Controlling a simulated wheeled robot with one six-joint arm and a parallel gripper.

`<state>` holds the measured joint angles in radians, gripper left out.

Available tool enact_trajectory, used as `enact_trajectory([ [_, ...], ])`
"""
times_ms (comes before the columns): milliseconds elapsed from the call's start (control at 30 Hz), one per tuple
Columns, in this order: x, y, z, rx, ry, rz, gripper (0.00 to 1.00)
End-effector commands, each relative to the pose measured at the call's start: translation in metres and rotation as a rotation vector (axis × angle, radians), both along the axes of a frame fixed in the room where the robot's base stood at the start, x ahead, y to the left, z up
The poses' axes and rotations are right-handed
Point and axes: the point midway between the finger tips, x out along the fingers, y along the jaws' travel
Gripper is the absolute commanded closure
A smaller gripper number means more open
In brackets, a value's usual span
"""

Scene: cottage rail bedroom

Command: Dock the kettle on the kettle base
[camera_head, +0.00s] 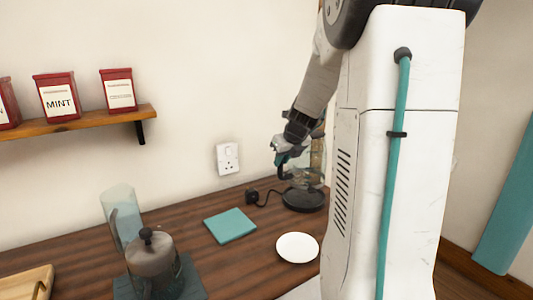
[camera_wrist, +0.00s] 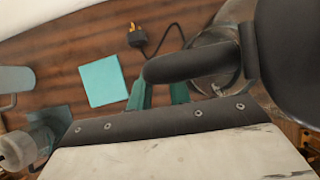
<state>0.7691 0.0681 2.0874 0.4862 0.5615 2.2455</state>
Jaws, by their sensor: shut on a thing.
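The glass kettle (camera_head: 312,178) is partly hidden behind my arm in the head view. Its black handle (camera_wrist: 185,66) and clear glass body (camera_wrist: 218,45) show in the wrist view. My gripper (camera_head: 283,160) is shut on the handle, with its teal fingers (camera_wrist: 160,95) at the handle in the wrist view. The kettle base (camera_head: 303,201) is a round black disc on the counter, with a cord. The kettle is over the base, looking upright; I cannot tell whether its bottom touches the base.
A black plug (camera_head: 252,196) and a teal square mat (camera_head: 230,225) lie left of the base. A white plate (camera_head: 297,247) is in front. A glass jug (camera_head: 122,215), a French press (camera_head: 151,258) and a wooden tray (camera_head: 28,284) stand farther left. A wall socket (camera_head: 228,158) is behind.

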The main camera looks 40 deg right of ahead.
Motion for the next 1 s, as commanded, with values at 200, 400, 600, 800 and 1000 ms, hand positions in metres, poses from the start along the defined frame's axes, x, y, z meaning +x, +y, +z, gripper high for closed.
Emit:
enact_trajectory([
  [200,0.0,0.0,-0.006,-0.001,-0.002,0.002,1.0],
  [400,0.001,0.0,-0.025,-0.001,-0.001,0.002,1.0],
  [600,0.0,-0.001,-0.043,0.0,-0.002,0.0,1.0],
  [800,0.0,-0.001,-0.053,-0.002,-0.003,0.0,1.0],
  [1000,0.0,-0.001,-0.057,-0.003,-0.002,0.001,1.0],
])
